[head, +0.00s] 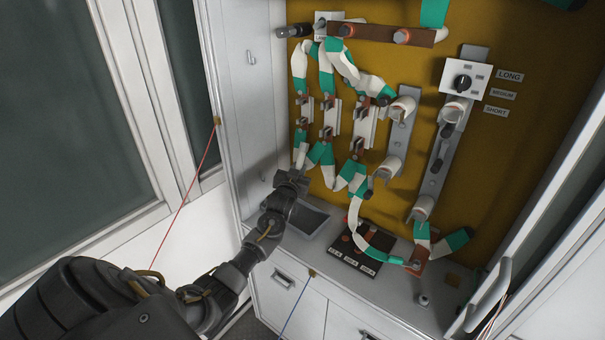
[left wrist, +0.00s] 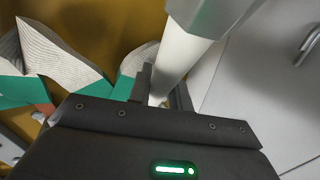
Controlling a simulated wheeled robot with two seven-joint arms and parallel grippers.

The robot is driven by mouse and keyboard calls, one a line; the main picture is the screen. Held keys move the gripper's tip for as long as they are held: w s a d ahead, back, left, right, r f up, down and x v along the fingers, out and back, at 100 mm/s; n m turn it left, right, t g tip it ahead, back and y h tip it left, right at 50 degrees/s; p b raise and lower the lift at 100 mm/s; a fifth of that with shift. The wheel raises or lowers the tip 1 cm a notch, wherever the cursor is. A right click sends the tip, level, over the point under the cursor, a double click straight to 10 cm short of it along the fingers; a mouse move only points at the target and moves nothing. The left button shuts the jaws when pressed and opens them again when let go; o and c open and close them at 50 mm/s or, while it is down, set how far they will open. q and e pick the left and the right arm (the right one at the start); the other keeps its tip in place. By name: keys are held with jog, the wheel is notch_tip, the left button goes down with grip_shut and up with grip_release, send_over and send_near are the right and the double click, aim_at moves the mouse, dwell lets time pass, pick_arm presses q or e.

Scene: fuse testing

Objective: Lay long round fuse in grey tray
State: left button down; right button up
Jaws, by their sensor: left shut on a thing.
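The long round fuse (left wrist: 181,55) is a white cylinder with a grey metal cap at its near end. It shows in the left wrist view, standing between the fingers of my left gripper (left wrist: 162,92), which is shut on it. In the head view my left gripper (head: 293,181) is just above and behind the grey tray (head: 305,220). I cannot make out the fuse in the head view, where the gripper hides it or blends with it. The tray is a shallow dark grey box on the cabinet ledge, partly covered by my left arm. My right gripper is not in view.
A mustard panel (head: 530,130) carries fuse holders, green-and-white cables and a dial box (head: 466,82) marked LONG, MEDIUM, SHORT. A dark board (head: 354,247) lies right of the tray. The cabinet's white side wall (head: 250,110) is close on the left.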

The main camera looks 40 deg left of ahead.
pick_arm(q)
jog(key=shift+w+d+f+b, duration=0.1)
jog(key=shift+d+f+b, duration=0.05)
jog(key=shift+f+b, duration=0.55)
notch_tip(320, 180, down, 5)
jog(key=b, duration=0.4)
jog(key=shift+f, duration=0.2)
jog(key=shift+f+b, duration=0.2)
jog(key=shift+b, duration=0.15)
jog(key=shift+f+b, duration=0.5)
jog(key=shift+f, duration=0.25)
jog(key=c, duration=1.2)
grip_release()
